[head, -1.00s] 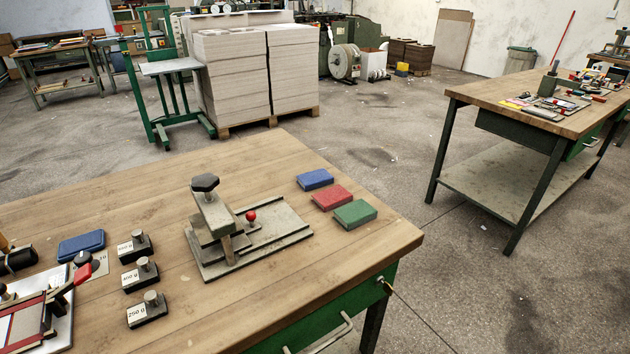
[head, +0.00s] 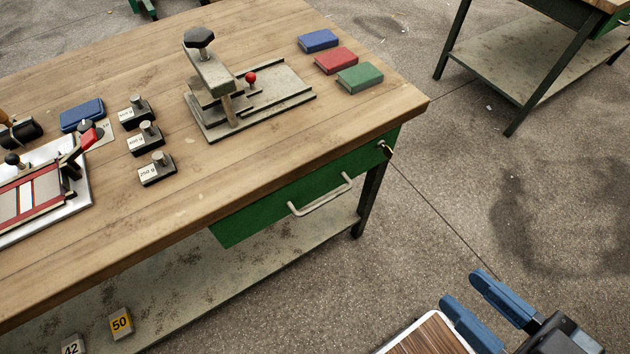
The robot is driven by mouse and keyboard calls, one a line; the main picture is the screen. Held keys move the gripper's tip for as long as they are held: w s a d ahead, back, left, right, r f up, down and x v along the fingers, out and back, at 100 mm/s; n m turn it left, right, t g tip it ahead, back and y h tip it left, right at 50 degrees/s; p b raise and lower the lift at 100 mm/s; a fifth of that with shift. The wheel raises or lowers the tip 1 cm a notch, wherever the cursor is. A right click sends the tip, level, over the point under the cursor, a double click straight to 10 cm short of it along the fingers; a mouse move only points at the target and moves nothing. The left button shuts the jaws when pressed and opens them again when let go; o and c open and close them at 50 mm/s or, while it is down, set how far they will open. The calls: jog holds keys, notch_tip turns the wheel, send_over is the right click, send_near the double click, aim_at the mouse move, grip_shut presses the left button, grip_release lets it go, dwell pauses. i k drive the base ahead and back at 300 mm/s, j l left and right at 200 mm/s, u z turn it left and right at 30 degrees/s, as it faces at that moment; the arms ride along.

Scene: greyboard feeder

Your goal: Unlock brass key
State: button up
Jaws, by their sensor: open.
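In the head view, a small brass key (head: 387,150) shows at the right end of the green drawer (head: 285,195) front, under the tabletop corner. It is small, and its exact angle cannot be told. The drawer is closed and has a pale bar handle (head: 321,195). My gripper (head: 462,292) is at the lower right, with two blue fingers spread apart and nothing between them. It is well away from the key, lower and to the right in the picture.
The wooden workbench (head: 240,185) carries a clamp fixture (head: 250,100), several weights, and blue, red (head: 336,61) and green boxes. Number blocks (head: 121,322) lie on its lower shelf. Another bench (head: 520,70) stands at upper right. Bare floor lies between the benches.

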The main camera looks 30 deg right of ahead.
aim_at(387, 152)
jog(key=i+l+u, duration=0.2)
jog(key=l, duration=0.9)
jog(key=l+u, duration=0.2)
jog(key=l, duration=0.85)
jog(key=l+u, duration=0.15)
jog(key=l, duration=0.95)
jog(key=k+l+u, duration=0.2)
jog(key=l, duration=0.9)
jog(key=i, duration=0.1)
